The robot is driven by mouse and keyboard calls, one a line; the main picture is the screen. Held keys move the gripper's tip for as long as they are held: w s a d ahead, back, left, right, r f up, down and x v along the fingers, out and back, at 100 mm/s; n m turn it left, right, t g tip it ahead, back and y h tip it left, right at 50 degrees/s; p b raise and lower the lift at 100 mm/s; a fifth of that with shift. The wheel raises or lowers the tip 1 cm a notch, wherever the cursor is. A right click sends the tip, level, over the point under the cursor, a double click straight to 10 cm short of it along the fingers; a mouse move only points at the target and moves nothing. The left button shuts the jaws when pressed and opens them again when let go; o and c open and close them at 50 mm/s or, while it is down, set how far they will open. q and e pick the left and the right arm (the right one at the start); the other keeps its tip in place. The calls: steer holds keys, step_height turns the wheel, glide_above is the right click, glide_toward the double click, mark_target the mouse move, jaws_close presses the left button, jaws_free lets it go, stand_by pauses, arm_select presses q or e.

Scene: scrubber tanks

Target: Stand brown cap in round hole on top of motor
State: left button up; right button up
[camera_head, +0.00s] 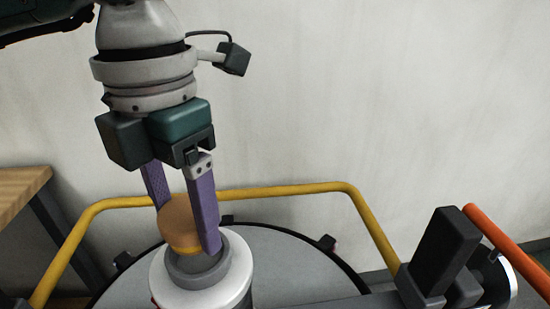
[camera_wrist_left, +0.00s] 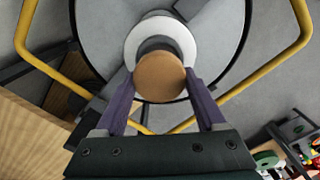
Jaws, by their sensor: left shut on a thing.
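The brown cap (camera_head: 178,218) is a short round piece, held between the purple fingers of my left gripper (camera_head: 187,233). It sits over the grey collar (camera_head: 199,273) on top of the white motor (camera_head: 203,291). In the left wrist view the cap (camera_wrist_left: 160,77) shows its flat brown top between both fingers, with the motor's white ring (camera_wrist_left: 163,31) behind it. The cap hides the round hole, so I cannot tell whether its lower end is inside. My right gripper is not in view.
The motor stands on a large round grey tank lid (camera_head: 290,262). A yellow rail (camera_head: 272,190) runs around the back. A dark block (camera_head: 444,247) and an orange bar (camera_head: 510,250) are at the right. A wooden table (camera_head: 20,187) is at the left.

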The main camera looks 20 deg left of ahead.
arm_select(q)
steer(key=shift+f+b, duration=0.35)
steer(key=shift+b, duration=0.05)
stand_by(0.7)
steer(key=shift+f+b, duration=0.35)
steer(key=shift+f, duration=0.2)
steer(key=shift+f+b, duration=0.2)
steer(key=shift+b, duration=0.25)
steer(key=shift+f+b, duration=0.35)
steer(key=shift+b, duration=0.1)
stand_by(0.9)
steer(key=o, duration=1.3)
